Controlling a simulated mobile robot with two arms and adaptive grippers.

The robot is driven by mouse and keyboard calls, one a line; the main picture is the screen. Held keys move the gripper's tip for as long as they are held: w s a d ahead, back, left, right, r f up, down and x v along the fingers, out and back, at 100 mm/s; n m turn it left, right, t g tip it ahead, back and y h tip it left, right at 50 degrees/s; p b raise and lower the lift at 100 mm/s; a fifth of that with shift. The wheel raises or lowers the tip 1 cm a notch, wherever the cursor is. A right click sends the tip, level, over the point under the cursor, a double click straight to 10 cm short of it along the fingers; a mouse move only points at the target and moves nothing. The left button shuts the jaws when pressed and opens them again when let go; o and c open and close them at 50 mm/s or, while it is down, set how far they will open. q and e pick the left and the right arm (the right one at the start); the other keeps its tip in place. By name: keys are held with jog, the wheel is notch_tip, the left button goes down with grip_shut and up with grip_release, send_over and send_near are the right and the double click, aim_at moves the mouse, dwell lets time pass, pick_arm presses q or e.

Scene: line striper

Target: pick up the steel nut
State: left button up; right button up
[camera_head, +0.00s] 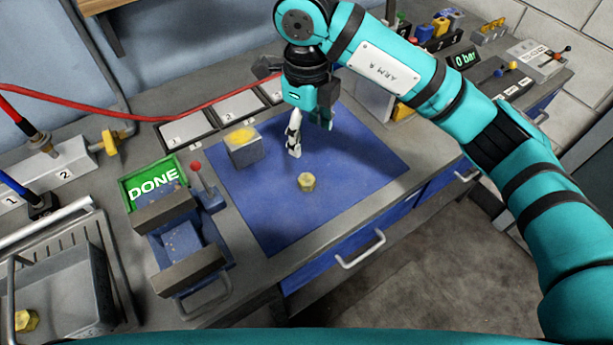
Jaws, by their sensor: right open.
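A small brass-coloured hex nut (306,181) lies on the blue mat (350,165), near the mat's middle. No grey steel-coloured nut stands out. A similar yellowish nut (26,320) lies in the grey bin at the lower left. My right gripper (307,138) points down over the far part of the mat, beyond the nut in the picture. It is open and apart from the nut. One pale finger shows clearly; the other is dark and partly hidden behind the teal housing. My left gripper is not in view.
A grey block with a yellow top (243,147) stands left of my right gripper. A vise (180,240), a red-knobbed lever (197,168) and a green DONE tray (126,191) are further left. Numbered grey pads (240,112) line the back. The mat around the nut is clear.

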jog(key=p, duration=0.1)
send_over(306, 179)
jog(key=f, duration=0.9)
jog(key=shift+d, duration=0.2)
jog(key=f+p, duration=0.1)
jog(key=f, duration=0.1)
jog(key=f+p, duration=0.1)
jog(key=f, duration=0.1)
jog(key=shift+a+f, duration=0.2)
jog(key=shift+f, duration=0.65)
jog(key=c, duration=1.3)
jog(key=shift+r, duration=0.2)
